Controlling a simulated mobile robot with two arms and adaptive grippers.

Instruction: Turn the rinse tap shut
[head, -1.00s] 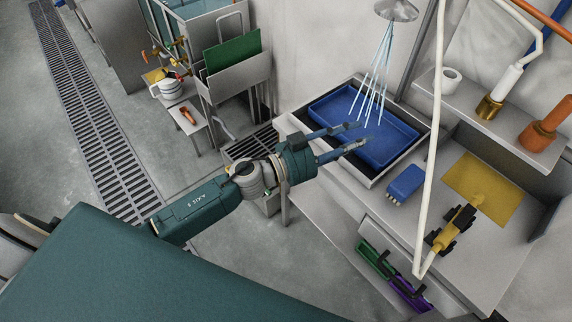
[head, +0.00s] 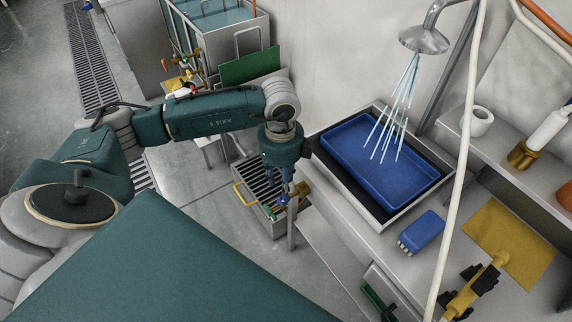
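Water streams from the rinse shower head (head: 424,39) into the blue tray (head: 372,155) in the sink. A small brass fitting (head: 304,189) with a blue part beside it shows at the sink's left front corner; it looks like the rinse tap, but my gripper partly hides it. My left gripper (head: 280,196) points down right beside this fitting. Its fingertips overlap the blue part in the picture, and I cannot tell whether they touch it or how far apart they are. My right gripper is not in view.
A grated drain box with a yellow handle (head: 240,194) stands below my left gripper. A blue brush-like block (head: 421,231) and a yellow mat (head: 508,244) lie on the bench. A pale hose (head: 463,150) hangs at the right. Other valves (head: 181,84) sit by the tank.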

